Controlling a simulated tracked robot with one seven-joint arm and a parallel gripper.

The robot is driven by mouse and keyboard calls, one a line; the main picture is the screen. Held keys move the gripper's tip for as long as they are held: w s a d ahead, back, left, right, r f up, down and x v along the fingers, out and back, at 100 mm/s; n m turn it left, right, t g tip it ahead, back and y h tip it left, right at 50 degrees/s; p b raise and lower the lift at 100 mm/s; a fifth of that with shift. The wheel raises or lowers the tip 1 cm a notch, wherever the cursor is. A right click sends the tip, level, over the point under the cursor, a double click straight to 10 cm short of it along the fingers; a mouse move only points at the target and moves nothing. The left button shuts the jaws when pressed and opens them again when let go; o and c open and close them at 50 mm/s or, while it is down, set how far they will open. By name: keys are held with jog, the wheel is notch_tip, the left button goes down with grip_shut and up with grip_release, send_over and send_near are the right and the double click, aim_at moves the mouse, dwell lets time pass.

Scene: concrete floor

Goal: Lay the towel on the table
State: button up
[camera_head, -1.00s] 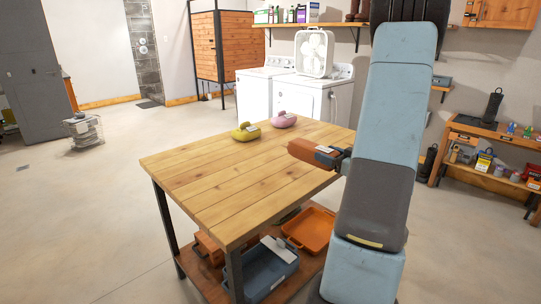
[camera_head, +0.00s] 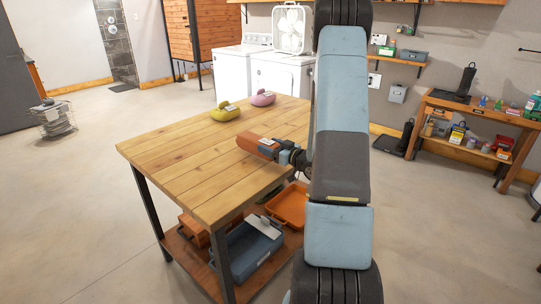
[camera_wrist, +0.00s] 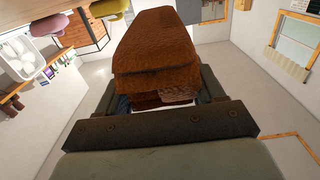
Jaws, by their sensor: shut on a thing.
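The towel (camera_head: 256,145) is a folded orange-brown bundle. My gripper (camera_head: 282,153) is shut on its right end. In the wrist view the towel (camera_wrist: 158,48) fills the top middle, between the fingers. The wooden table (camera_head: 180,160) has a plank top and dark legs. In the head view the towel appears over the right part of the top, near the right edge. Whether it touches the top or hangs above it I cannot tell.
A yellow-green rounded object (camera_head: 224,115) and a pink one (camera_head: 263,99) lie toward the table's back. The left and front of the top are clear. A blue bin (camera_head: 243,255) and an orange tray (camera_head: 290,208) sit on the lower shelf. White laundry machines (camera_head: 280,75) stand behind.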

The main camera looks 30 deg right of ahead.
jog(key=shift+w+a+f, duration=0.15)
jog(key=shift+f, duration=1.65)
jog(key=o, duration=1.1)
jog(key=shift+o, duration=0.2)
